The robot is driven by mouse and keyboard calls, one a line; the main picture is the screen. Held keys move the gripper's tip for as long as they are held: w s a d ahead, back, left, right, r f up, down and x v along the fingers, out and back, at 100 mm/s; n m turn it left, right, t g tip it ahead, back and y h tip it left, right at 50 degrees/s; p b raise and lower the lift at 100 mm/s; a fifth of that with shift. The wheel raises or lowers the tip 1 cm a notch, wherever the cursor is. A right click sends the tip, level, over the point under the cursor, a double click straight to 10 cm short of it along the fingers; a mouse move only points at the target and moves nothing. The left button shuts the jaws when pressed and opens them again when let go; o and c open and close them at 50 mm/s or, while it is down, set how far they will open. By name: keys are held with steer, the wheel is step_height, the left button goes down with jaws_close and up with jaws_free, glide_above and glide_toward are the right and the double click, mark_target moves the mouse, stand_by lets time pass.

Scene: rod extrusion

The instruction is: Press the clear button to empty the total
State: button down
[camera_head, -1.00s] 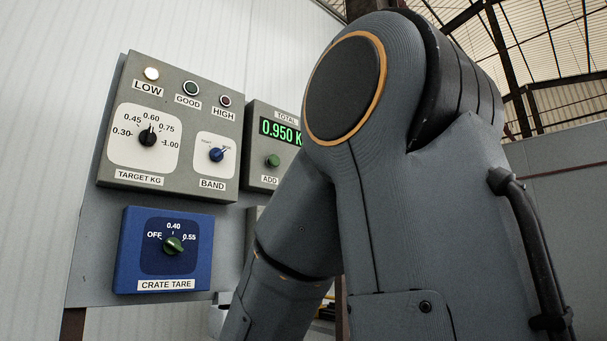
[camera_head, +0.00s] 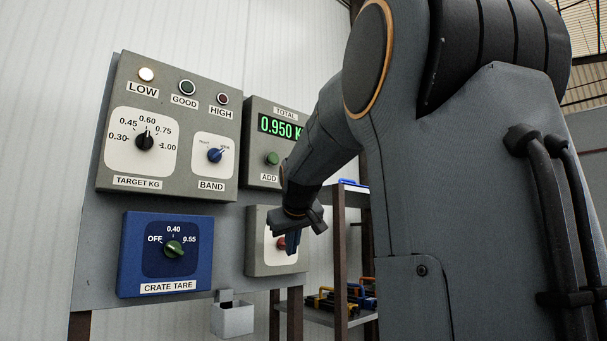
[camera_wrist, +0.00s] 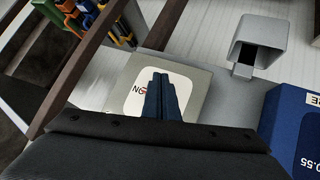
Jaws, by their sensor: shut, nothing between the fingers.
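The total box (camera_head: 257,180) on the panel has a green display (camera_head: 279,127) reading 0.950 K, its right end hidden by my arm. No label reading CLEAR is visible; the right part of this box is hidden. Below it is a grey box (camera_head: 260,262) with a pale plate and a red button (camera_head: 282,244). My gripper (camera_head: 293,243) is shut and empty, in front of this lower box, partly over the red button. In the wrist view its blue fingers (camera_wrist: 163,76) cover part of the plate's label.
The target box (camera_head: 182,105) has a lit LOW lamp. The blue crate tare box (camera_head: 135,255) is lower left. A small grey holder (camera_head: 232,318) hangs below the panel. A shelf (camera_head: 325,316) with coloured tools stands behind, right of the panel.

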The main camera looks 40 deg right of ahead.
steer(key=s+d+r+h, duration=0.1)
steer(key=s+d+r, duration=0.1)
steer(key=r, duration=0.6)
steer(key=s+d+r+t+h+p, duration=0.1)
steer(key=d+r, duration=0.3)
steer(key=r, duration=0.4)
steer(key=s+d+r+t+h, duration=0.1)
steer(key=s+d+r+h, duration=0.1)
steer(key=r, duration=0.6)
steer(key=shift+s+d+m+p, duration=0.4)
steer(key=shift+s+d, duration=0.1)
steer(key=shift+s, duration=0.2)
steer(key=w+p, duration=0.1)
steer(key=w, duration=0.7)
steer(key=shift+w+a, duration=0.35)
steer(key=shift+w, duration=0.05)
steer(key=shift+w, duration=0.4)
steer(key=shift+w+a+p, duration=0.1)
steer(key=shift+w+p, duration=0.35)
steer(key=shift+w, duration=0.05)
stand_by(0.4)
steer(key=shift+s, duration=0.1)
stand_by(0.3)
steer(key=shift+s+b, duration=0.3)
steer(key=shift+s, duration=0.5)
